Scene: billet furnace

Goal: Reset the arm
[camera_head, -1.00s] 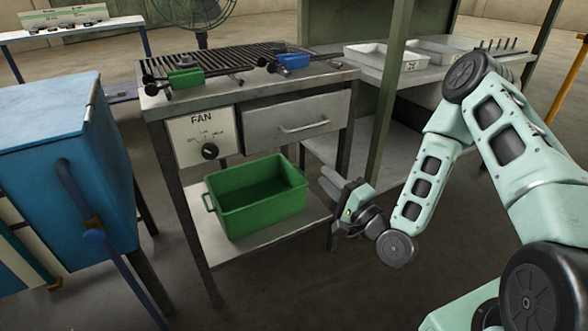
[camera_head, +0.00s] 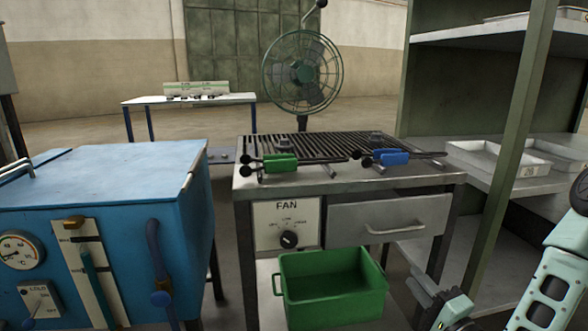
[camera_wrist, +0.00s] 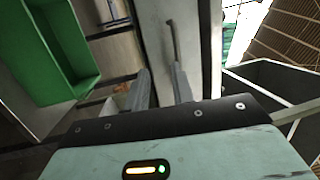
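My gripper (camera_head: 424,290) shows at the lower right of the head view, beside the right side of the steel bench, with part of my arm cut off by the picture edge. In the wrist view its two grey fingers (camera_wrist: 161,72) stand apart with nothing between them, so it is open and empty. The bench's drawer (camera_head: 390,222) is closed. A green bin (camera_head: 335,295) sits on the bench's lower shelf, left of my gripper; it also shows in the wrist view (camera_wrist: 48,60).
A blue furnace (camera_head: 95,215) stands left of the bench. Green-handled tongs (camera_head: 281,163) and blue-handled tongs (camera_head: 391,158) lie on the bench's slatted top. A rack post (camera_head: 497,165) and shelf trays (camera_head: 500,160) are at right. A fan (camera_head: 302,72) stands behind.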

